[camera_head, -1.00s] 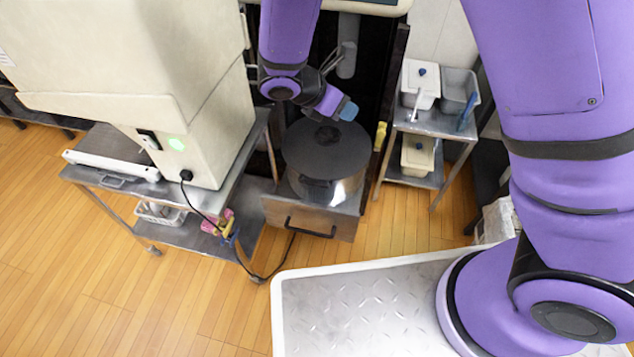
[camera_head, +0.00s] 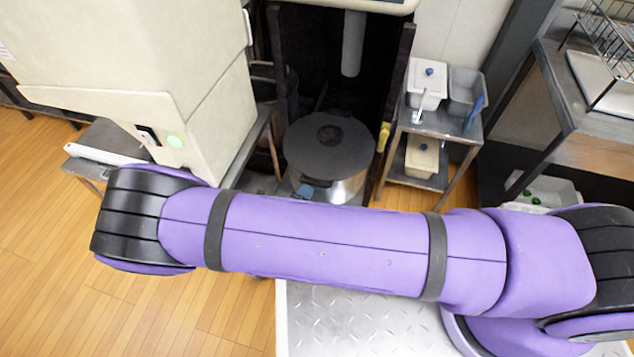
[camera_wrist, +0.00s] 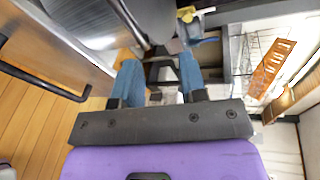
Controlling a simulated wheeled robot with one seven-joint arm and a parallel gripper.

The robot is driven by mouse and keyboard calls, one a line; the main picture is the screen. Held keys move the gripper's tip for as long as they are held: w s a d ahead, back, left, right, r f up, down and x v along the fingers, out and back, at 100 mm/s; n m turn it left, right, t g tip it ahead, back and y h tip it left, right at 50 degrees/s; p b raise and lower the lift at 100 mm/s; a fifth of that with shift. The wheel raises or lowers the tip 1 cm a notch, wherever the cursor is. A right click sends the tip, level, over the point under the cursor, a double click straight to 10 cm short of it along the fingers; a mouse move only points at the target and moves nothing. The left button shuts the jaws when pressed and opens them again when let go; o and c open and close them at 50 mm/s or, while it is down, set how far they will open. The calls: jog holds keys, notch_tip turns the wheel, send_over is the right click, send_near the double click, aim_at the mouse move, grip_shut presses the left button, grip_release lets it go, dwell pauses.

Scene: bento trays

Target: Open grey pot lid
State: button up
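The pot (camera_head: 345,188) is a silver cylinder standing in the dark recess at the centre of the head view. Its flat dark grey lid (camera_head: 308,150) lies on top, with a darker round part in the middle. In the wrist view the shiny pot wall (camera_wrist: 95,22) is at the upper left and the lid (camera_wrist: 157,18) at the top. My gripper (camera_wrist: 158,70) has its two blue fingers apart. A dark bracket-like piece shows between them; I cannot tell what it belongs to. In the head view only a blue fingertip (camera_head: 305,191) shows at the pot's front, the rest hidden behind my arm.
A large cream machine (camera_head: 110,60) stands on a metal table at the left. A metal cart (camera_head: 437,123) with lidded containers stands right of the recess. A shelf with a wire rack (camera_head: 610,50) is at the far right. A drawer handle (camera_wrist: 35,80) shows in the wrist view.

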aim_at(315, 183)
notch_tip(315, 183, down, 4)
jog(key=s+f+n+t+y, duration=0.1)
jog(key=n+y, duration=0.1)
jog(key=n, duration=0.2)
jog(key=x, duration=1)
jog(key=shift+w+d+r, duration=0.2)
jog(key=shift+w+r, duration=0.1)
jog(key=shift+w, duration=0.1)
jog(key=shift+c, duration=0.5)
grip_shut()
